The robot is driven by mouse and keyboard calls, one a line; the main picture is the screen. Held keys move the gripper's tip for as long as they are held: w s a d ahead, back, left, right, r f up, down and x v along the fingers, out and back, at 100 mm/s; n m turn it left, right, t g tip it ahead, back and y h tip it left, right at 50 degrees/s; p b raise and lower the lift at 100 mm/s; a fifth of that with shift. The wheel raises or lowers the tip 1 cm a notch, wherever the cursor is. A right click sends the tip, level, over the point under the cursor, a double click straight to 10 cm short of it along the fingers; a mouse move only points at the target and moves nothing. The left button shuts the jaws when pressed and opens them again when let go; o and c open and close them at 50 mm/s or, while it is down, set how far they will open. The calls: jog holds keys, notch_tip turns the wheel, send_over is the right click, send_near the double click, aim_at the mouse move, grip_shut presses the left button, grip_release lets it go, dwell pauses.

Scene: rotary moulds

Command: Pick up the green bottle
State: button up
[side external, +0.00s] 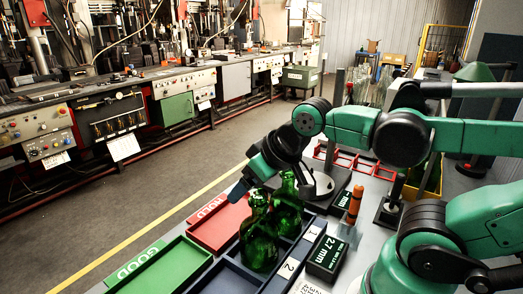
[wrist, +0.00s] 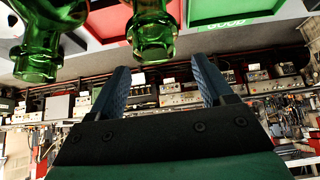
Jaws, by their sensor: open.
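Two green glass bottles stand upright side by side in the side external view: a nearer bottle (side external: 258,243) and a farther bottle (side external: 288,208), in a blue divided tray (side external: 228,277). The wrist view is upside down and shows one bottle neck (wrist: 152,38) at the top middle and another (wrist: 36,62) at the top left. My gripper (side external: 239,190) is beside the bottle tops, at their left in the side view. In the wrist view its two blue fingers (wrist: 163,73) are wide apart with nothing between them. The bottles' lower parts are partly hidden by the tray walls.
A green tray marked GOOD (side external: 165,268) and a red tray marked HOLD (side external: 218,226) lie left of the bottles. A black 2.7 mm block (side external: 327,256) and an orange marker-like item (side external: 355,204) stand at the right. Number plates 1 and 2 sit on the tray edge.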

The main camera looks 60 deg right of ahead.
notch_tip(320, 180, up, 7)
jog(key=n+g, duration=0.7)
jog(key=n, duration=0.2)
send_near(289, 178)
jog(key=shift+w+d+f, duration=0.3)
jog(key=shift+w+d, duration=0.35)
jog(key=shift+d, duration=0.15)
notch_tip(289, 178, down, 4)
jog(key=shift+f, duration=0.15)
jog(key=shift+s+f, duration=0.1)
jog(key=shift+f, duration=3.1)
grip_shut()
